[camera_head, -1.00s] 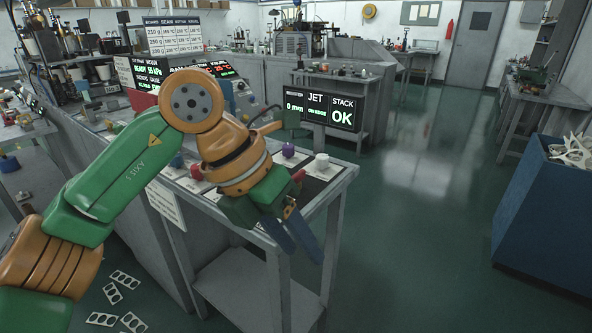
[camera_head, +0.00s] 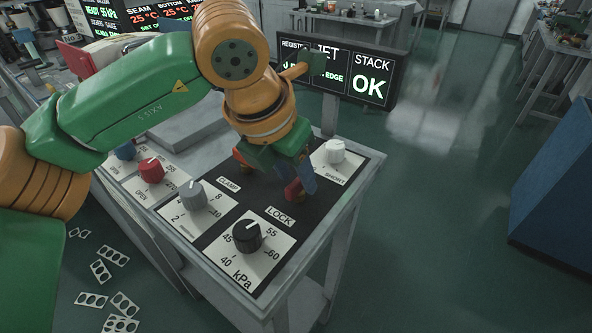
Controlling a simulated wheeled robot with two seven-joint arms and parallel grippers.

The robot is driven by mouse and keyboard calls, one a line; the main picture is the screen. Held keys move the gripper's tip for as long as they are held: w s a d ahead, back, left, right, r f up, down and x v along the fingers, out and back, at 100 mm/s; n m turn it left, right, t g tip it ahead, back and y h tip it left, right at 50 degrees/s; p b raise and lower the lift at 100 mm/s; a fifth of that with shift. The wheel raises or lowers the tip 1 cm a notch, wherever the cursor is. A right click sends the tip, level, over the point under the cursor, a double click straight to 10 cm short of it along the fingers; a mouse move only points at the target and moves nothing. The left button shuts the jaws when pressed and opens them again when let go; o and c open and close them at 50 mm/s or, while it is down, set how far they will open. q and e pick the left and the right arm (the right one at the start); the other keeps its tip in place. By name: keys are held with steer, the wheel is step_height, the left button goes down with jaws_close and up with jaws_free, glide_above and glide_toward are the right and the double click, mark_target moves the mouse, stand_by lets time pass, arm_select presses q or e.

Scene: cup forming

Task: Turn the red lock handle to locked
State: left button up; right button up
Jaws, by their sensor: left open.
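My left gripper (camera_head: 290,180) reaches down over the dark panel (camera_head: 228,168), above the LOCK label (camera_head: 279,216). Its green body and one blue finger show; the other finger is hard to make out. The gripper is open. A small red part, likely the red lock handle (camera_head: 292,192), shows right at the blue finger. Most of it is hidden behind the gripper, so its angle and any contact cannot be told. My right gripper is not in view.
Near the gripper stand a white knob (camera_head: 335,152) by SHORT, a black kPa knob (camera_head: 247,235), a grey knob (camera_head: 192,195) and a red knob (camera_head: 151,170) by OPEN. A display reading STACK OK (camera_head: 369,80) stands behind.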

arm_select(q)
steer(key=shift+w+d+f, duration=0.1)
steer(key=shift+w+f, duration=0.4)
steer(key=shift+f, duration=0.1)
steer(key=shift+s+r, duration=0.1)
steer(key=shift+s, duration=0.05)
jaws_close()
steer(key=m+g+h+p, duration=0.1)
steer(key=m+p, duration=0.1)
steer(key=m, duration=0.2)
steer(key=shift+r, duration=0.2)
steer(key=m+p, duration=0.1)
steer(key=m+g+p, duration=0.1)
steer(key=m, duration=0.1)
steer(key=shift+w+m+g+h+p, duration=0.2)
steer(key=shift+m+g+h+p, duration=0.1)
steer(key=shift+h+p, duration=0.1)
steer(key=m+g+p, duration=0.2)
steer(key=m+p, duration=0.3)
steer(key=m, duration=0.1)
steer(key=shift+w+p, duration=0.15)
steer(key=shift+p, duration=0.25)
steer(key=m+g+p, duration=0.1)
steer(key=m+p, duration=0.1)
steer(key=m, duration=0.1)
steer(key=shift+w, duration=0.1)
steer(key=shift+f+m+g+y+p, duration=0.2)
steer(key=shift+m+g+y+p, duration=0.1)
steer(key=shift+m+g+p, duration=0.3)
